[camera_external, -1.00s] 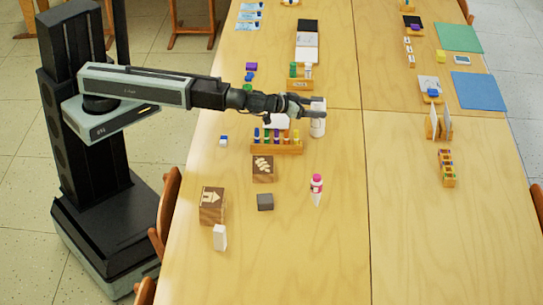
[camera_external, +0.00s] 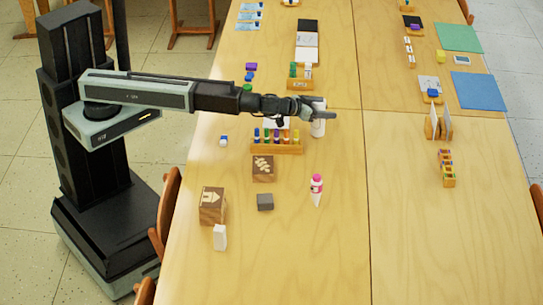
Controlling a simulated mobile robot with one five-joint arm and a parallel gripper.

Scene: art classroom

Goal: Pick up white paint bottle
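A white cylindrical bottle (camera_external: 318,129) stands upright on the table, to the right of the rack of coloured paint bottles. My gripper (camera_external: 322,112) is at the upper part of this bottle, with a dark finger crossing in front of it. The finger hides part of the bottle. I cannot tell whether the fingers touch it or are closed on it. A smaller white bottle with a pink cap and label (camera_external: 316,189) stands nearer the front of the table, apart from my gripper.
The wooden rack of coloured bottles (camera_external: 277,149) stands below my forearm. Wooden blocks (camera_external: 212,206), a grey block (camera_external: 265,202) and a white block (camera_external: 220,237) are at the front left.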

